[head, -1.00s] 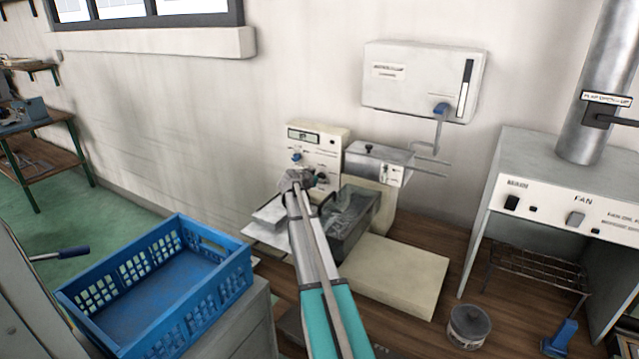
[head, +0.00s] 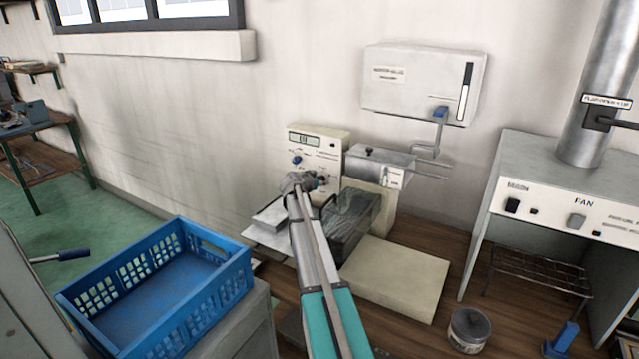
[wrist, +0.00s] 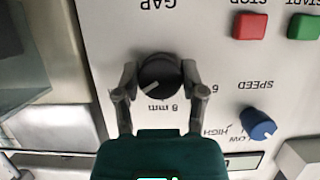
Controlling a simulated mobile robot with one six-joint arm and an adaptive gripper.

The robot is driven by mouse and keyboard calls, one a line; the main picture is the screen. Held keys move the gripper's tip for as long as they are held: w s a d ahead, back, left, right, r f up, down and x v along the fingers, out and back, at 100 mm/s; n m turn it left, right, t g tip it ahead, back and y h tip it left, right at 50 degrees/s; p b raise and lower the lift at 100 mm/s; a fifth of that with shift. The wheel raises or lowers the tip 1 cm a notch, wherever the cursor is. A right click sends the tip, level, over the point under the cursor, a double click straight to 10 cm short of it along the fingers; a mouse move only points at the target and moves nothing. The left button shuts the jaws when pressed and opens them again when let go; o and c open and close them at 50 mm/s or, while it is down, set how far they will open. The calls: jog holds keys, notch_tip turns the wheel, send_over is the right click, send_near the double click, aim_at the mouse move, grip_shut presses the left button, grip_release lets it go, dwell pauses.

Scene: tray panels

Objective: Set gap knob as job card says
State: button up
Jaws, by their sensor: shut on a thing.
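The gap knob (wrist: 160,82) is black and round with a pale pointer line. In the wrist view, where the lettering is upside down, it sits below the word GAP, and the line points to the lower left. Marks reading "8 mm" and "6" show near it. My gripper (wrist: 161,74) has a finger on each side of the knob and is shut on it. In the head view my gripper (head: 319,182) is at the cream panel (head: 330,146) and hides the knob.
A blue speed knob (wrist: 258,124), a red stop button (wrist: 250,26) and a green start button (wrist: 303,26) are on the same panel. A blue crate (head: 235,285) stands at the front left. A grey cabinet (head: 420,80) hangs on the wall above.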

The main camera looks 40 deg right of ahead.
jog(key=shift+w+n, duration=0.1)
jog(key=shift+n, duration=0.2)
jog(key=n+g, duration=0.1)
jog(key=n+g+h+b, duration=0.1)
jog(key=n, duration=0.1)
jog(key=shift+f+n+g+h, duration=0.15)
jog(key=shift+n+g+h, duration=0.15)
jog(key=shift+n+g+h+b, duration=0.5)
jog(key=shift+n+b, duration=0.35)
jog(key=shift+n, duration=0.35)
jog(key=shift+n+g+h+b, duration=0.3)
jog(key=shift+n+h+b, duration=0.15)
jog(key=shift+n, duration=0.35)
jog(key=o, duration=1.1)
jog(key=shift+o, duration=0.2)
